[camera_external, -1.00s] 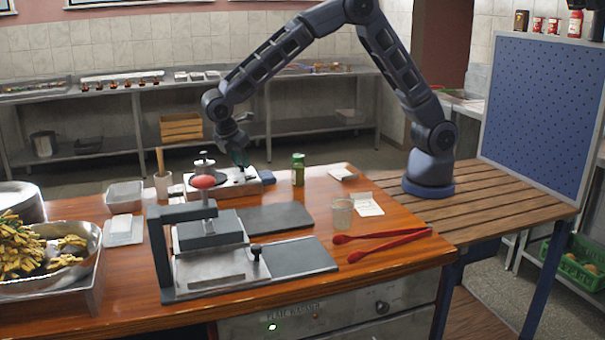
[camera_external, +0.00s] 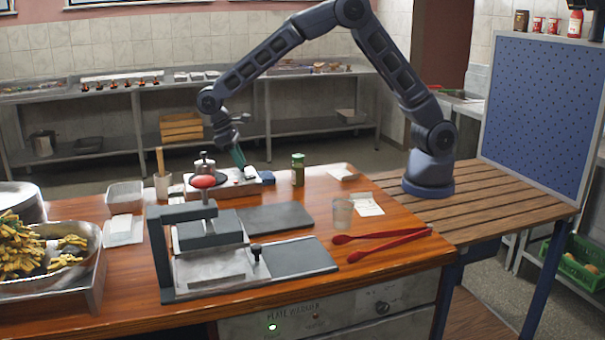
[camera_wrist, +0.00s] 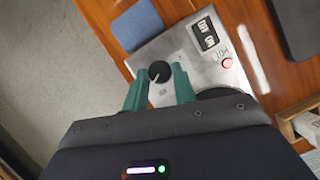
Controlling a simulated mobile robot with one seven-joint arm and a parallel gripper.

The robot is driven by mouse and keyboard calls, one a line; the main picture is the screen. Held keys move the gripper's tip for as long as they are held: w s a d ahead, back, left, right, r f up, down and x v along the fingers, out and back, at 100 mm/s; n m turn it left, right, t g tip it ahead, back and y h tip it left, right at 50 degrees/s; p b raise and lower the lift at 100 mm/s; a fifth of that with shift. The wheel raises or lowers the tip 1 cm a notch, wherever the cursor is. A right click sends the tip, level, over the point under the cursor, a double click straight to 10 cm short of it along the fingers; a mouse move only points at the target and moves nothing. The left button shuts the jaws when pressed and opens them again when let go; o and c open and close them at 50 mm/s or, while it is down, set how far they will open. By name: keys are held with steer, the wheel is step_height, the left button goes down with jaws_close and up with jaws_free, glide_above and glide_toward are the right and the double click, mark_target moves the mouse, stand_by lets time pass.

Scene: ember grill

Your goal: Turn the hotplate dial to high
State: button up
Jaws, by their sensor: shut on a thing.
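The hotplate (camera_external: 225,188) is a pale metal box with a dark round plate at the back of the wooden counter. Its panel (camera_wrist: 190,58) fills the middle of the wrist view. The black round dial (camera_wrist: 160,71) has a white pointer line on its face. My gripper (camera_wrist: 159,80) has its teal fingers closed on the two sides of the dial. In the external view, my gripper (camera_external: 241,163) reaches down at a tilt to the right end of the hotplate, and the dial cannot be made out there.
The panel has a black switch (camera_wrist: 206,34) and a red light (camera_wrist: 227,62). A green shaker (camera_external: 298,170) stands right of the hotplate. Red tongs (camera_external: 383,241) lie at the front right.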

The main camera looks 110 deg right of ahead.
steer(key=shift+d+m+t+y, duration=0.1)
steer(key=shift+m+t+y, duration=0.25)
steer(key=shift+m, duration=0.7)
steer(key=shift+d+m+t+y, duration=0.1)
steer(key=shift+m+t+y, duration=0.2)
steer(key=shift+m, duration=0.75)
steer(key=o, duration=1)
steer(key=shift+s, duration=0.1)
steer(key=v, duration=1.1)
steer(key=shift+f, duration=0.1)
